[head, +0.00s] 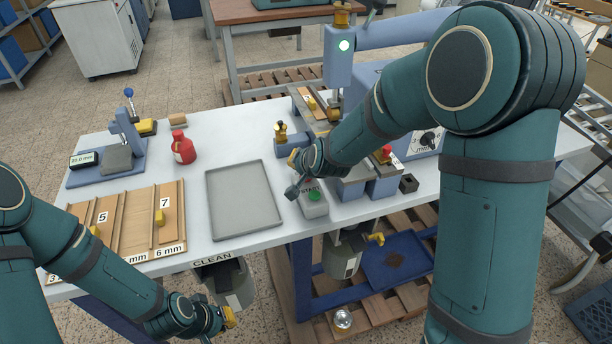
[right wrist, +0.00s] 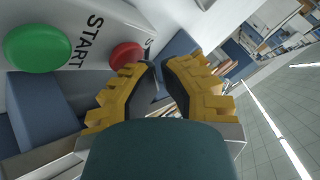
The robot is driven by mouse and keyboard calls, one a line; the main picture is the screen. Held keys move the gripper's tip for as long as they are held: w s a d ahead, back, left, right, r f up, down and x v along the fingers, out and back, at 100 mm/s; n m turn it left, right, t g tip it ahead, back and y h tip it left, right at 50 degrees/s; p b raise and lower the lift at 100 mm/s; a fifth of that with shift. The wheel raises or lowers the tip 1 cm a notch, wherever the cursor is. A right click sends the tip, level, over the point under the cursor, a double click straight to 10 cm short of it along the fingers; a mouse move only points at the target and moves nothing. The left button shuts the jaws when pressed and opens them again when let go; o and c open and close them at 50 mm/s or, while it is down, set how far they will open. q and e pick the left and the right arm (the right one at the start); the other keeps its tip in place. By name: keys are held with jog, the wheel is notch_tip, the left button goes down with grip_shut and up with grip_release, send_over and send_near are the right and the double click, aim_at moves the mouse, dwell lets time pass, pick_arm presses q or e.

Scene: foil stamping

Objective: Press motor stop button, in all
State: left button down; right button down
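The motor stop button (right wrist: 125,55) is a red round button beside the START label in the right wrist view, partly behind a finger of my right gripper. The green start button (right wrist: 38,48) is at the left there, and it also shows in the head view (head: 314,195) on a small grey button box (head: 315,209). My right gripper (head: 293,157) is just above and behind that box. Its yellow fingers (right wrist: 160,66) have their tips close together and hold nothing visible; contact with the red button cannot be told. My left gripper (head: 229,316) hangs low before the table, its fingers barely visible.
A grey tray (head: 243,232) lies left of the button box. A red bottle (head: 183,148) and a gauge stand (head: 105,164) are farther left, behind a wooden rack (head: 148,240). The stamping press (head: 340,75) stands behind my right gripper. My right arm covers part of it.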

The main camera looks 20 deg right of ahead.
jog(key=shift+f+b, duration=0.35)
jog(key=shift+f, duration=0.1)
dwell(0.3)
jog(key=shift+r, duration=0.15)
jog(key=shift+r+p, duration=0.85)
notch_tip(320, 180, up, 5)
jog(key=p, duration=0.4)
dwell(0.4)
dwell(0.5)
